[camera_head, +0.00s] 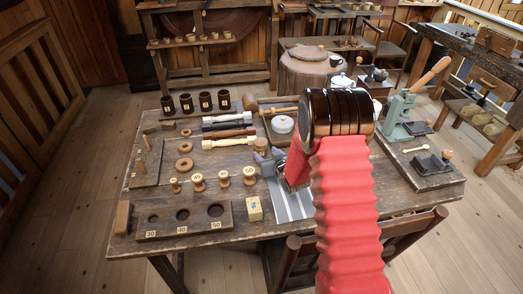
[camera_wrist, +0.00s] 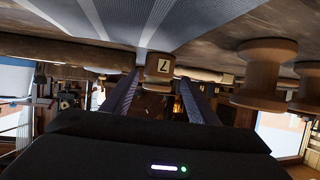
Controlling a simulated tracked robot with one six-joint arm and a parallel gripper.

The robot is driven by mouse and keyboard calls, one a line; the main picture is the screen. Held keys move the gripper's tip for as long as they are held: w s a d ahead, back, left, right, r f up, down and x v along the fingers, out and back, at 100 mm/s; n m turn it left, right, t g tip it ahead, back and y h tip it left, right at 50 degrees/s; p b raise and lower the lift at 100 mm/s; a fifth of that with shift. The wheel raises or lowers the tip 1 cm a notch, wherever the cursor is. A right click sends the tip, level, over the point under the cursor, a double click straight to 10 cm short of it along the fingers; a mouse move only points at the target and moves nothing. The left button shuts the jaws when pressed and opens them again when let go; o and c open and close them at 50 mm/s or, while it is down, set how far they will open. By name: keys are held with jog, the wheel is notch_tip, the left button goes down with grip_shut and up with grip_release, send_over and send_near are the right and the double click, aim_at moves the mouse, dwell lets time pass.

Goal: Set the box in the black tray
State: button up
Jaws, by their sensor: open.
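A small pale wooden box (camera_head: 254,208) with a dark mark on a face stands on the workbench, left of the striped cloth. A black tray (camera_head: 432,164) sits on the board at the bench's right side. My gripper (camera_head: 266,160) is low over the cloth, behind and right of the box, partly hidden by my red arm. In the wrist view, which looks upside down, my gripper (camera_wrist: 159,82) is open, its two dark fingers apart.
Several spools (camera_head: 223,178) stand left of my gripper, and one looms close in the wrist view (camera_wrist: 267,62). A holed gauge board (camera_head: 184,217) lies at the front left. Dark cups (camera_head: 205,101) line the back. A green press (camera_head: 398,112) stands right. The striped cloth (camera_head: 294,203) is flat.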

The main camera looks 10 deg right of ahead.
aim_at(263, 150)
jog(key=shift+w, duration=0.2)
jog(key=shift+x, duration=2.6)
jog(key=shift+f, duration=0.1)
jog(key=shift+c, duration=0.5)
jog(key=c, duration=0.8)
jog(key=shift+c, duration=0.2)
jog(key=shift+r, duration=5.05)
